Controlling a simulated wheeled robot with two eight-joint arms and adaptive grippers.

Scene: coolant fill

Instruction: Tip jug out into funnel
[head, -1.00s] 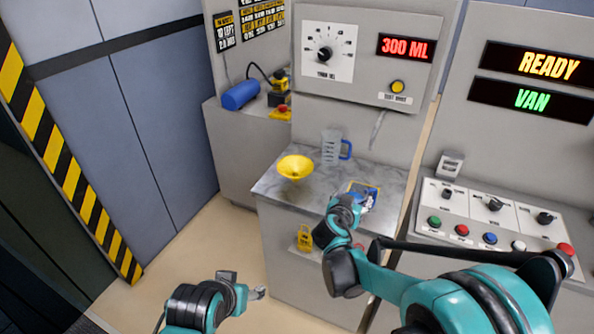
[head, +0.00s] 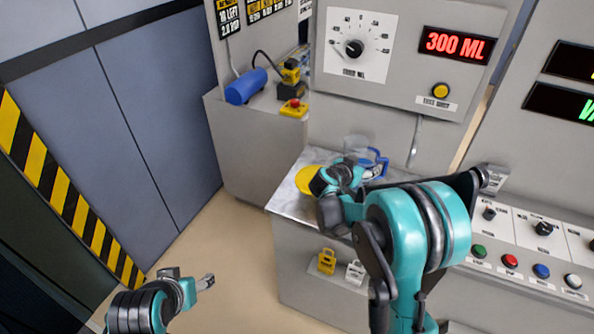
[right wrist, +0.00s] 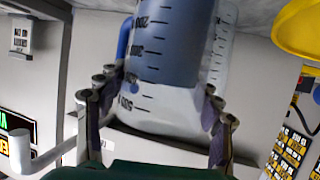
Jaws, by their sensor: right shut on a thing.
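The clear measuring jug (head: 354,147) with a blue handle stands out above the counter by my right gripper (head: 360,171). In the right wrist view the jug (right wrist: 172,45) lies between both fingers, which are shut on it; it bears dark scale marks and looks blue-grey on part of its body. A second marked clear wall (right wrist: 224,45) shows behind it; I cannot tell whether it is another vessel. The yellow funnel (head: 307,180) is just left of my right gripper, partly hidden by it. My left gripper (head: 207,282) is low at left, away from the counter; its jaws are unclear.
A button console (head: 530,240) is at right.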

